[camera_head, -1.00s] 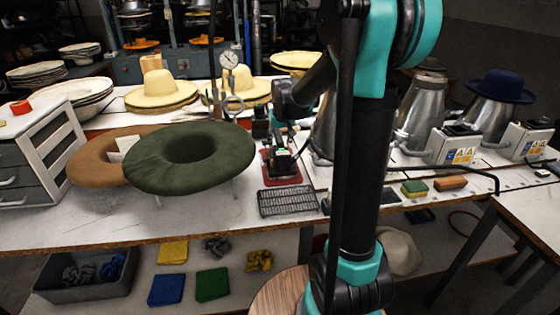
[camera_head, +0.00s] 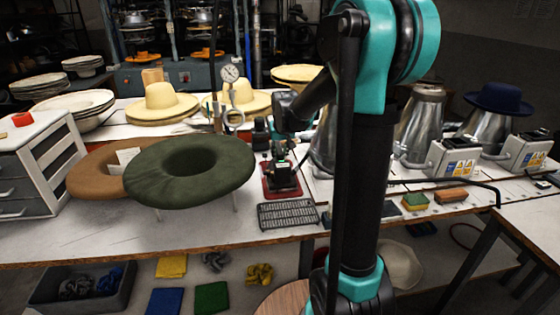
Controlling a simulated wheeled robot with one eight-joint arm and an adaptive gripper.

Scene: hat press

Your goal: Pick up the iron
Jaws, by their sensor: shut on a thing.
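The iron (camera_head: 284,179) is a small dark shape at the red pad (camera_head: 270,188) on the white workbench, left of my arm's black link. My gripper (camera_head: 282,161) is over the iron from above and shut on it. The fingers and the iron's handle are small and dark, so the exact grip is hard to make out. I cannot tell whether the iron touches the pad or is just above it.
A dark wire grate (camera_head: 287,214) lies in front of the pad. A green ring-shaped cushion (camera_head: 150,170) stands to the left, near straw hats (camera_head: 165,98). Metal hat steamers (camera_head: 425,125) stand to the right. My arm hides part of the bench.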

